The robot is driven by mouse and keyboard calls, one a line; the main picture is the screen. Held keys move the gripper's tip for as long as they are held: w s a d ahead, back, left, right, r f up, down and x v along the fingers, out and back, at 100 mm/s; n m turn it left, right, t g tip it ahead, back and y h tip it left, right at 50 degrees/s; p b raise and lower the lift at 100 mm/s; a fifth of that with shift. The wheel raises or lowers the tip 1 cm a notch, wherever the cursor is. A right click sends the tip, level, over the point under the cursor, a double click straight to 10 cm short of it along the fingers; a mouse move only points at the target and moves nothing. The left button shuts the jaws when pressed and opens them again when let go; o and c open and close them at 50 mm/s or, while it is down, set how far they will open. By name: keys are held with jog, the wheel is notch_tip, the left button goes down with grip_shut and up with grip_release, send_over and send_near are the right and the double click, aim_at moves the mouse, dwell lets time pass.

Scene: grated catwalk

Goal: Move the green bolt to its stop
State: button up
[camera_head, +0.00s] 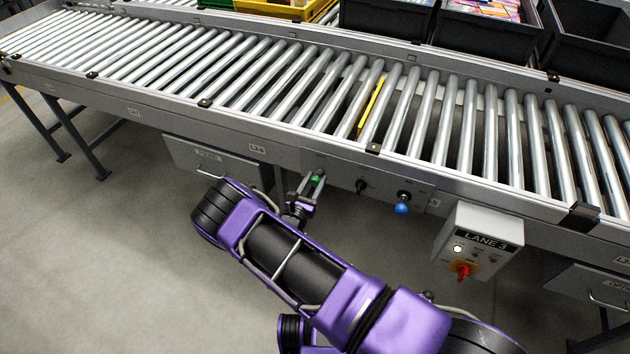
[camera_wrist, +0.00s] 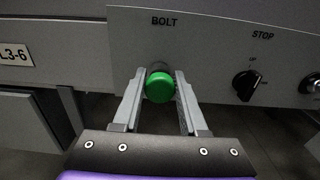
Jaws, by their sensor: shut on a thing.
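The green bolt (camera_wrist: 160,87) is a round green knob on a dark shaft under the word BOLT on a grey panel (camera_wrist: 205,60). In the wrist view my gripper (camera_wrist: 160,85) has one finger on each side of the knob and is shut on it. In the head view the green bolt (camera_head: 316,181) shows small between the fingers of my gripper (camera_head: 310,183), at the conveyor's side. Its stop is not clearly seen.
A black STOP selector (camera_wrist: 245,85) and another knob sit right of the bolt. A blue knob (camera_head: 402,208) and a LANE 3 box (camera_head: 478,245) with a red switch stand further right. A drawer (camera_head: 222,163) hangs to the left. Rollers run above.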

aim_at(314, 183)
jog(key=shift+v, duration=1.6)
grip_shut()
jog(key=o, duration=1.1)
grip_release()
jog(key=v, duration=1.7)
jog(key=shift+s, duration=0.25)
jog(key=shift+r, duration=0.1)
